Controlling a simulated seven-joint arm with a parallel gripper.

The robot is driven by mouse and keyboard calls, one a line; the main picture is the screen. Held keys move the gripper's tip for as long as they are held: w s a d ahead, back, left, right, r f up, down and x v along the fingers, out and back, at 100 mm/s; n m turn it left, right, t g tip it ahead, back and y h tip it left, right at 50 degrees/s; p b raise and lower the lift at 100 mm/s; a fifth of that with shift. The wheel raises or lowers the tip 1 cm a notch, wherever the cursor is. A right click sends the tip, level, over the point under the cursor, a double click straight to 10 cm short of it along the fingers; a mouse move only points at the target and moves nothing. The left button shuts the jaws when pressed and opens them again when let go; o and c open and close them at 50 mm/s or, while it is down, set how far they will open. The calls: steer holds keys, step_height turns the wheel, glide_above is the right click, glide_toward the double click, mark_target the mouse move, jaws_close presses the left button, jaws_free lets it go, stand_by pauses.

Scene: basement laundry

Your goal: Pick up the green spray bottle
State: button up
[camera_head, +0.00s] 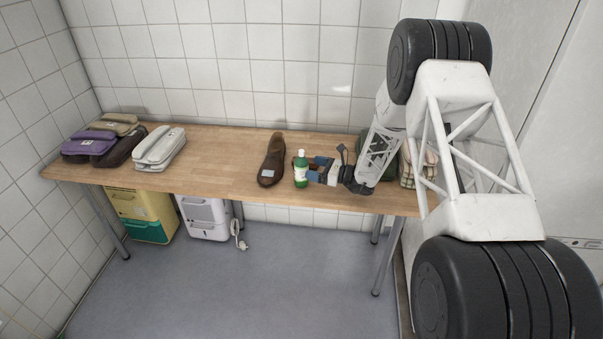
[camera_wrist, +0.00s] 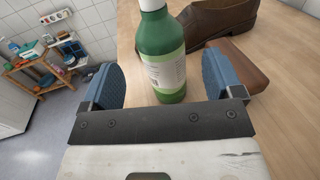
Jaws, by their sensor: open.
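The green spray bottle (camera_head: 300,172) has a white top and a pale label. It stands upright on the wooden table (camera_head: 225,150), near the front edge. My gripper (camera_head: 315,168) reaches in from the right at low height, with its blue fingers beside the bottle. In the wrist view the bottle (camera_wrist: 165,45) shows between the two spread fingers, and its top is cut off by the frame. The gripper (camera_wrist: 166,78) is open, with a gap visible on each side of the bottle. I cannot tell exactly how deep the bottle sits between the fingers.
A brown shoe (camera_head: 271,160) lies just left of the bottle. A brown object (camera_wrist: 252,78) lies by the right finger in the wrist view.

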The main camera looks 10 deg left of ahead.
mark_target(301, 164)
steer(key=shift+a, duration=0.25)
steer(key=shift+x, duration=2.65)
steer(key=shift+w+d+f, duration=0.1)
steer(key=shift+f, duration=0.05)
steer(key=c, duration=1.3)
steer(key=shift+o, duration=0.2)
